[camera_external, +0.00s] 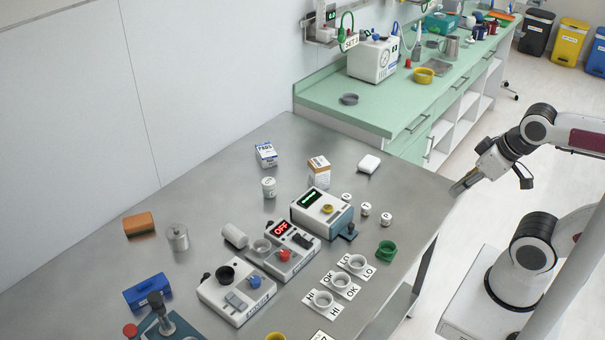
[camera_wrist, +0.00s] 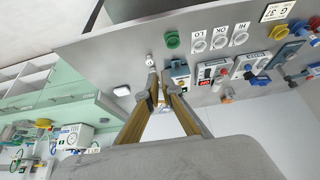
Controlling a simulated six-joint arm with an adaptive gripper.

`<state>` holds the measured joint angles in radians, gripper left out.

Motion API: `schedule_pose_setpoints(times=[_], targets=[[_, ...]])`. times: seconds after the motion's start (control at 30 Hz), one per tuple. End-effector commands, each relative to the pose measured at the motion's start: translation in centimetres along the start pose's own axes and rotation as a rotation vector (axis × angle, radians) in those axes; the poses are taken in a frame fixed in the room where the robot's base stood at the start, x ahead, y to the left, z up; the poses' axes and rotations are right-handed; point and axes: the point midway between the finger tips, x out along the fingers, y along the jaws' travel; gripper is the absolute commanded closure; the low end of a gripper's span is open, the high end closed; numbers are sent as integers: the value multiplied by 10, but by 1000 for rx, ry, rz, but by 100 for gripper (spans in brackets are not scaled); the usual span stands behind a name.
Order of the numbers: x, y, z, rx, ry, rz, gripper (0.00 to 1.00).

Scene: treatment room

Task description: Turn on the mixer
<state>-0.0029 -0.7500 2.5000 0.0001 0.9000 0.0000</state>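Three small bench devices stand on the steel table. One has a red display reading OFF, a red knob and a dark rocker switch; this OFF device (camera_external: 286,252) sits in the middle. Left of it is a white device (camera_external: 236,296) with a black cup and a grey rocker. Right of it is a device with a green display (camera_external: 321,212), with a blue-grey lever at its side. I cannot read which label says mixer. My gripper (camera_external: 462,186) is at the table's right edge, apart from the devices. Its fingertips look close together, with nothing visibly held; it also shows in the wrist view (camera_wrist: 159,80).
A green cup (camera_external: 386,251) and several rings on HI, OK, LO cards (camera_external: 341,284) lie in front of the devices. Small white jars (camera_external: 365,209), boxes (camera_external: 318,171) and a white block (camera_external: 369,163) stand behind. A green counter (camera_external: 340,100) adjoins the table.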

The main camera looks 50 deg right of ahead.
Motion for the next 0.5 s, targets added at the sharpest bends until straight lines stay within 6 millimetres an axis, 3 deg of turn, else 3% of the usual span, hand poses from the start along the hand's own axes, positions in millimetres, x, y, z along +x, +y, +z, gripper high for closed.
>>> schedule_pose_setpoints(times=[0.23, 0.5], targets=[[4, -10, 1, -38, -17, -20, 100], [22, -34, 6, -132, -104, -62, 100]])
